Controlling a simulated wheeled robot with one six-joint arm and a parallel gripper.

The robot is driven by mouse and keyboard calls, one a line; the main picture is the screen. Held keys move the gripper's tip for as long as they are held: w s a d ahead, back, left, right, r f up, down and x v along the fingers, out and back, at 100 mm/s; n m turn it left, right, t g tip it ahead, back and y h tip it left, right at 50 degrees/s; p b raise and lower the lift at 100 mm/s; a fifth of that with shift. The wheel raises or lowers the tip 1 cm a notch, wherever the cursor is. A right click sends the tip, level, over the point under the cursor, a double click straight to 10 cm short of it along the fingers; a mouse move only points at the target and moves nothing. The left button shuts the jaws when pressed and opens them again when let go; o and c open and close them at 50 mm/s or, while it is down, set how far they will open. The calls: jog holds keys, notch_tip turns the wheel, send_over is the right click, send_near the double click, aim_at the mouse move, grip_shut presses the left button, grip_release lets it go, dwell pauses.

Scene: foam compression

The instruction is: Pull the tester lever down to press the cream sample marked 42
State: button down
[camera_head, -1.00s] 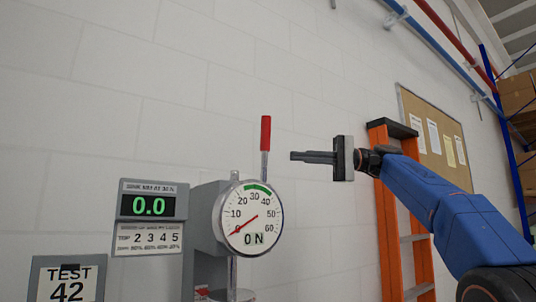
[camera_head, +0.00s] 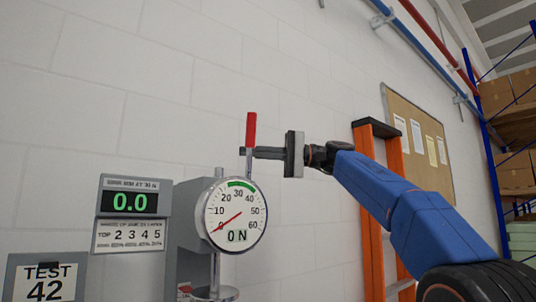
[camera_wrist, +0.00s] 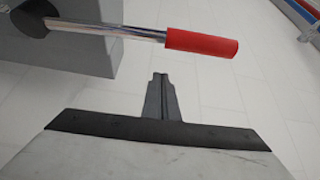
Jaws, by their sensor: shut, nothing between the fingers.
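The tester lever is a metal rod with a red grip (camera_head: 251,130), standing up above the dial gauge (camera_head: 235,217). In the wrist view the lever's red grip (camera_wrist: 200,44) lies across the top, its rod running left into the grey tester body (camera_wrist: 90,45). My gripper (camera_head: 249,152) is shut and empty, its fingertips close to the lever just below the red grip. In the wrist view my gripper (camera_wrist: 160,78) points at the lever with a small apparent gap; contact cannot be told. The dial needle points near 0. The cream sample is not visible.
A green readout (camera_head: 130,202) shows 0.0, and a sign (camera_head: 45,282) reads TEST 42. An orange ladder (camera_head: 370,220) stands behind my arm at the right. A cork board (camera_head: 425,135) hangs on the wall. The space above the tester is clear.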

jog(key=shift+s+d+f, duration=0.1)
jog(key=shift+s+d, duration=0.15)
jog(key=shift+s, duration=0.35)
jog(key=shift+s+d, duration=0.3)
jog(key=shift+s, duration=0.3)
jog(key=shift+s+d+f, duration=0.1)
jog(key=shift+s+d, duration=0.15)
jog(key=shift+s, duration=0.35)
jog(key=shift+s, duration=0.15)
